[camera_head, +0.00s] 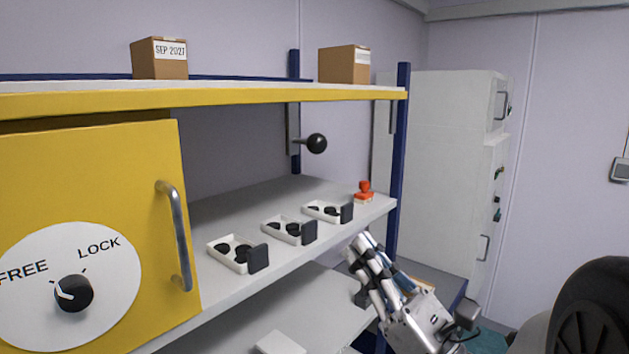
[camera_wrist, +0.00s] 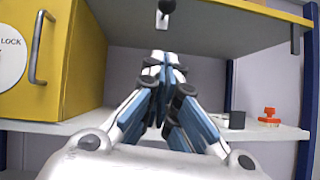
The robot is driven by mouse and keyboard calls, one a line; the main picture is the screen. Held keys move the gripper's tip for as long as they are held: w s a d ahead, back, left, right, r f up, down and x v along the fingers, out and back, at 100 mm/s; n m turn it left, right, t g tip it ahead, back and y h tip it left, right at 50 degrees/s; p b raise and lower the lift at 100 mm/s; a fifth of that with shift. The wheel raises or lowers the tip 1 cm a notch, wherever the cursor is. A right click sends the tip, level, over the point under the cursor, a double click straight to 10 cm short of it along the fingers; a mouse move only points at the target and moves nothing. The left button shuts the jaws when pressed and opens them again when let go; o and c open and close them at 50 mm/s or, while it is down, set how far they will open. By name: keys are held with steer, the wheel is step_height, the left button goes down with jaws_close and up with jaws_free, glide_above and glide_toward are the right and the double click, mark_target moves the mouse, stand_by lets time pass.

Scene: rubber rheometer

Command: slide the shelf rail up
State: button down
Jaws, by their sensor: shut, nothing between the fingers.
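A black ball knob (camera_head: 316,143) on a short stem sticks out from a grey vertical rail (camera_head: 293,130) beside the rear blue post, between the two shelves. In the wrist view a dark knob (camera_wrist: 166,7) shows at the top edge, partly cut off. My gripper (camera_head: 361,243) is shut and empty, in front of the middle shelf's front edge, well below and to the right of the knob. In the wrist view the fingertips (camera_wrist: 164,62) meet, pointing towards the shelf space. Gripper and knob are clearly apart.
A yellow cabinet (camera_head: 90,180) with a bar handle and FREE/LOCK dial stands left. The middle shelf (camera_head: 300,190) holds several white trays with black pieces and a red stamp (camera_head: 364,190). Boxes stand on the yellow-edged top shelf (camera_head: 230,97). A blue post (camera_head: 399,160) stands at right.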

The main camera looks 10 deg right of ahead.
mark_target(323, 146)
steer(key=s+d+r+x, duration=0.1)
steer(key=r+x, duration=0.1)
steer(key=x, duration=1)
steer(key=shift+a+r, duration=0.2)
steer(key=shift+r, duration=0.25)
steer(key=shift+r, duration=0.1)
step_height(323, 146, up, 5)
steer(key=p, duration=0.3)
steer(key=shift+r+p, duration=0.15)
steer(key=shift+p, duration=0.2)
steer(key=shift+f, duration=0.2)
